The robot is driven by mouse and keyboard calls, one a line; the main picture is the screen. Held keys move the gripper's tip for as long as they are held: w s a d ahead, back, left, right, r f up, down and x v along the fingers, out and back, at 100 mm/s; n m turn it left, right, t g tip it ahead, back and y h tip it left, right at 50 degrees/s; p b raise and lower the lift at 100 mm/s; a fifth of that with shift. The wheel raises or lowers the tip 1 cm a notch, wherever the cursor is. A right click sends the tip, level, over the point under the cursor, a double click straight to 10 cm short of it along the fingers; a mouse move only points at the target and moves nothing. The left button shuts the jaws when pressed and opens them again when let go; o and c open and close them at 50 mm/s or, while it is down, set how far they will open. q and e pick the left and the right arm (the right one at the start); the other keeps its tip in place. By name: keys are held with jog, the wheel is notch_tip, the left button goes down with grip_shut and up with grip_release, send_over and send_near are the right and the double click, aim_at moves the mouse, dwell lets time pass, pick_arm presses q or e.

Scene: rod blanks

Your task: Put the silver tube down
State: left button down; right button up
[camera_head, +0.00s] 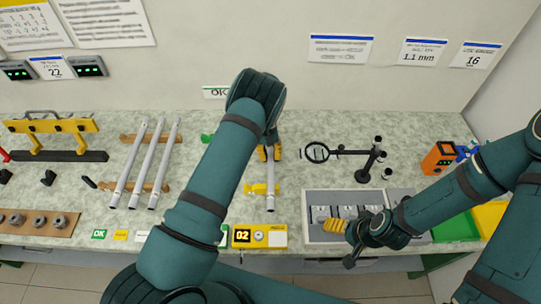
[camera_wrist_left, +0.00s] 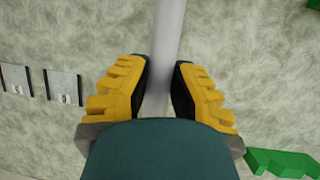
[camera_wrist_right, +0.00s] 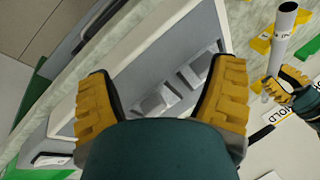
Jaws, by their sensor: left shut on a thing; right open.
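My left gripper (camera_head: 268,153) is shut on a silver tube (camera_head: 270,172). In the left wrist view the tube (camera_wrist_left: 168,30) runs between the two yellow fingers (camera_wrist_left: 163,88). The tube's near end lies over or on a yellow rest (camera_head: 258,189); I cannot tell whether they touch. My left forearm hides part of the area around the tube. The right wrist view shows the tube's open end (camera_wrist_right: 288,8) beside yellow supports (camera_wrist_right: 261,45). My right gripper (camera_head: 340,226) is open and empty over the grey tray (camera_head: 315,197).
Several silver tubes (camera_head: 143,165) lie on a wooden rack (camera_head: 130,186) at left. A yellow "02" device (camera_head: 259,236) sits at the front edge. A magnifier (camera_head: 317,152) and black stand (camera_head: 376,160) are right of the held tube. Green (camera_head: 455,228) and yellow bins are at far right.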

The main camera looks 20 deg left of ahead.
pick_arm(q)
jog(key=c, duration=1)
grip_release()
jog(key=shift+f, duration=0.1)
pick_arm(e)
jog(key=shift+f, duration=0.1)
notch_tip(320, 180, up, 2)
jog(key=shift+r+p, duration=0.1)
jog(key=shift+p, duration=0.8)
pick_arm(q)
jog(key=v, duration=1.2)
